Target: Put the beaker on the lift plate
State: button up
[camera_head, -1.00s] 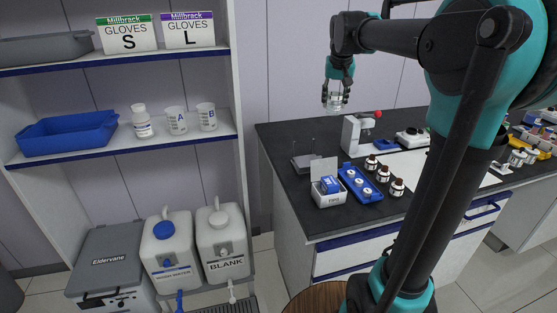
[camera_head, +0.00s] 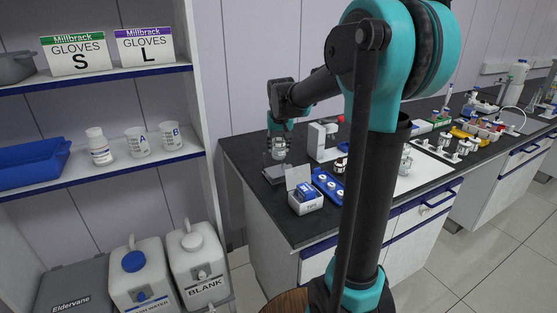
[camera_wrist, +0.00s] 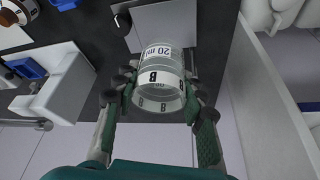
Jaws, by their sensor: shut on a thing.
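A clear glass beaker (camera_head: 279,152) with a white band marked B sits between the fingers of my gripper (camera_head: 279,142), at the left end of the dark bench. In the wrist view the beaker (camera_wrist: 159,85) fills the middle, and the fingers of my gripper (camera_wrist: 160,100) are shut on its sides. The grey lift plate (camera_head: 272,177) lies just below the beaker in the head view. In the wrist view the lift plate (camera_wrist: 185,22) shows beyond the beaker, partly covered by it. I cannot tell whether beaker and plate touch.
A white stand instrument (camera_head: 318,142) with a red knob is right of the lift plate. A white open box (camera_head: 304,198) and a blue tray (camera_head: 325,186) are in front. A shelf unit (camera_head: 199,80) stands left with marked cups. My arm hides part of the bench.

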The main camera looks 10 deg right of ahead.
aim_at(279, 159)
jog(key=shift+f, duration=2.85)
jog(key=shift+f, duration=0.1)
jog(key=o, duration=1.2)
jog(key=v, duration=1.2)
